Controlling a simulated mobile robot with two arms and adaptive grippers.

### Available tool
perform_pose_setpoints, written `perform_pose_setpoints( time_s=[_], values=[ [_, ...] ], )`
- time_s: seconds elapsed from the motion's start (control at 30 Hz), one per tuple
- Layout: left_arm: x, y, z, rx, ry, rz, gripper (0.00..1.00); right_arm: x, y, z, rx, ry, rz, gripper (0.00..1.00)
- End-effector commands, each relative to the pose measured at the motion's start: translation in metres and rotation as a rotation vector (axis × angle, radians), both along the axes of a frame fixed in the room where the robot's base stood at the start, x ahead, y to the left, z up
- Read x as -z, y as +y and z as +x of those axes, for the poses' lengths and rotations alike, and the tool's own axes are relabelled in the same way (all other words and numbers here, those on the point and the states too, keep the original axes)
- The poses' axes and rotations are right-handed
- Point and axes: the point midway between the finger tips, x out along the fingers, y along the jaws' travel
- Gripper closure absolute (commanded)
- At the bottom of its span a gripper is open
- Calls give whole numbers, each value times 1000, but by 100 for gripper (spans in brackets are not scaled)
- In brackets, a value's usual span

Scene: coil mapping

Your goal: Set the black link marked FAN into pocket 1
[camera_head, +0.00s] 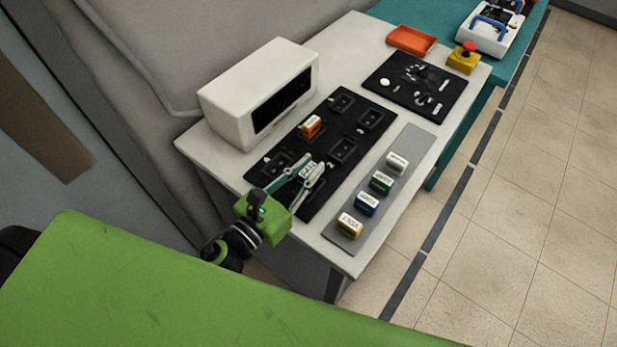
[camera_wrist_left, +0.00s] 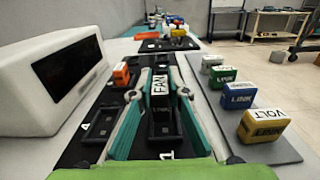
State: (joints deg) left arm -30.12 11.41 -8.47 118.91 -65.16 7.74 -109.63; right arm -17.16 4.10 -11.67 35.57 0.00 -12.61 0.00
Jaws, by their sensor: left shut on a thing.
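My left gripper (camera_head: 308,172) is shut on the black link marked FAN, whose white label (camera_wrist_left: 160,84) faces up between the fingertips. In the head view the label (camera_head: 308,170) also shows between the fingers, over the near part of the black pocket board (camera_head: 318,190). In the left wrist view pocket 1 (camera_wrist_left: 163,130), with a white 1 at its near edge, looks empty below and on the near side of the held link. The link seems to be above the board; its lower end is hidden. My right gripper is not in view.
An orange link (camera_head: 311,126) sits in another pocket. A white box with a dark window (camera_head: 262,95) stands left of the board. A grey strip (camera_head: 345,228) on the right bears several links, including a yellow one marked VOLT (camera_head: 349,225). A red-topped yellow button (camera_head: 464,59) is farther back.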

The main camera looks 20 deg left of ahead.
Motion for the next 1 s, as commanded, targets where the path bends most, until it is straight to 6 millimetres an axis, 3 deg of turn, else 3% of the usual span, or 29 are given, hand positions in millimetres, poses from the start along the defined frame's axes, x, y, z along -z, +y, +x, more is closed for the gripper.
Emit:
perform_pose_setpoints(
  time_s=[0.17,0.67,0.7,0.77,1.0],
  values=[
    [21,-1,0,-1,2,-5,100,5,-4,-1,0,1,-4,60],
    [29,-2,0,1,-1,-1,100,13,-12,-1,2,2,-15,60],
    [28,-2,0,1,-1,-1,79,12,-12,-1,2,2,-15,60],
    [28,-2,0,1,0,-1,68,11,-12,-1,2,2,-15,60],
    [28,-2,0,1,0,-1,68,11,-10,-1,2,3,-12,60]
  ],
)
